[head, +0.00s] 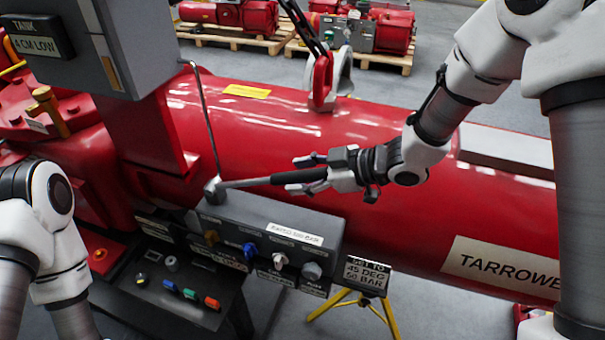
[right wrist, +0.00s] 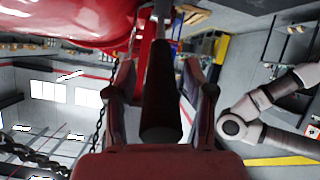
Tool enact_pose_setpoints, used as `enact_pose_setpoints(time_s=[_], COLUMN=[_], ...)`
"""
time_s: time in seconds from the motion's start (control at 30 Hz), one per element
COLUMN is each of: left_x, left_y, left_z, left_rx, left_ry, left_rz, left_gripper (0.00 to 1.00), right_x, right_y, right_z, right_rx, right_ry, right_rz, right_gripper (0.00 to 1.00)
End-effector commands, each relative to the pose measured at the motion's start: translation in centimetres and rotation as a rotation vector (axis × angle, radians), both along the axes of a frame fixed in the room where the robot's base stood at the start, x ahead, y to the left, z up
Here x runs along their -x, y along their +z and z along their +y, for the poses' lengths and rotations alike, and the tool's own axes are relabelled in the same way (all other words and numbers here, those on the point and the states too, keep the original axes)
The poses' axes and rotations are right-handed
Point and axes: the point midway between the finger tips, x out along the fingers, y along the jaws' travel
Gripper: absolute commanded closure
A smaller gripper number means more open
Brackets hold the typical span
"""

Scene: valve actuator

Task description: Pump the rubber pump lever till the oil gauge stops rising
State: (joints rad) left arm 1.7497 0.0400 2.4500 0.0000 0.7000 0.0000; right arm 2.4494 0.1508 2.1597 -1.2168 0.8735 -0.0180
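The pump lever is a grey rod with a black rubber grip (head: 300,176). It runs nearly level to the right from a pivot on the dark pump block (head: 290,232). My right gripper (head: 303,172) is at the grip, with one finger above and one below it in the head view. In the right wrist view the black grip (right wrist: 160,95) lies between the two fingers (right wrist: 163,88), with a gap visible on each side, so the gripper looks open around it. My left gripper is out of view. I cannot make out an oil gauge.
A grey tank box (head: 125,45) with a "4 CM LOW" sign stands at upper left. A red cylinder (head: 270,125) lies behind the lever. A panel with coloured switches (head: 190,293) and a yellow stand (head: 340,300) are below.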

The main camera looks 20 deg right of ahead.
Motion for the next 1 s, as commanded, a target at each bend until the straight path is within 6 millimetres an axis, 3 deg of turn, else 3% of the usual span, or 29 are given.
enact_pose_setpoints(time_s=[0.23,0.7,1.0], left_x=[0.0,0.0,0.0], left_y=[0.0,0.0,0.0], left_z=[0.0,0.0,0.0], left_rx=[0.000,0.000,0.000], left_ry=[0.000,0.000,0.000], left_rz=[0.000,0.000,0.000], left_gripper=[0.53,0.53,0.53], right_x=[0.3,5.2,6.0], right_y=[0.3,4.8,5.4], right_z=[-0.5,-7.5,-8.8], right_rx=[-0.002,-0.007,0.000], right_ry=[-0.002,0.000,-0.001], right_rz=[0.000,-0.001,0.001], right_gripper=[0.47,0.47,0.47])
